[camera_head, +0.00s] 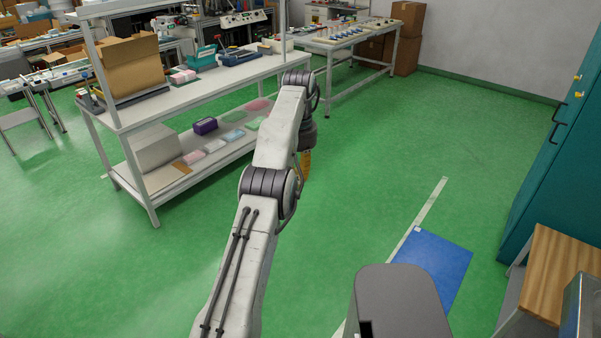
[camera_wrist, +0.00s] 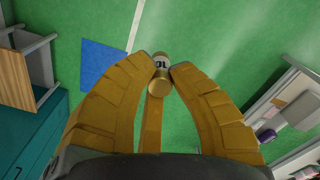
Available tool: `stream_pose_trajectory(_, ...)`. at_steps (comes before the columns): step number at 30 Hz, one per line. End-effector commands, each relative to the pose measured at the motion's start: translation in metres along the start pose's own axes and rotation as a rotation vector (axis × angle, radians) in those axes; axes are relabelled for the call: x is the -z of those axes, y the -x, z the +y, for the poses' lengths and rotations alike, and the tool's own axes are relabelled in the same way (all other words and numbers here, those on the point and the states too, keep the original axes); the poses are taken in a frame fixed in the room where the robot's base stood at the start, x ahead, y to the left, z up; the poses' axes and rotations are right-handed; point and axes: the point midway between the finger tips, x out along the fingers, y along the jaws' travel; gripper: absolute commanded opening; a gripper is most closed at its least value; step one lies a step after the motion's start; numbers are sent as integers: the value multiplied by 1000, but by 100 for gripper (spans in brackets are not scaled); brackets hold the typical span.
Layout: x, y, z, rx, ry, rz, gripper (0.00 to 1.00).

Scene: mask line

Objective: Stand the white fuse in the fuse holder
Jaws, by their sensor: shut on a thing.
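My gripper (camera_wrist: 162,77) has yellow fingers and is shut on a small cylinder, the white fuse (camera_wrist: 162,63). The fuse has a white middle with dark lettering and brass-coloured ends, and it sits between the fingertips in the wrist view. In the head view, my gripper (camera_head: 306,165) hangs below the end of my arm, partly behind it, over open green floor to the right of the near workbench. The fuse cannot be made out there. I cannot pick out the fuse holder in either view.
The near workbench (camera_head: 222,84) carries a cardboard box (camera_head: 133,66) and trays, with packs on its lower shelf. A far table (camera_head: 345,47) holds small blue items. A blue mat (camera_head: 437,258), teal cabinet (camera_head: 555,165) and wooden-topped stool (camera_head: 560,268) are at right. The middle floor is clear.

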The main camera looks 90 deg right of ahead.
Motion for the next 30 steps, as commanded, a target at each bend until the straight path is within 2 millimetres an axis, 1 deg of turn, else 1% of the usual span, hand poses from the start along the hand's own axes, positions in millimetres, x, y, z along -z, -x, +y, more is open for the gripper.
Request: stream_pose_trajectory(30, 0, 3, -8, 0, 14, 1, 0)
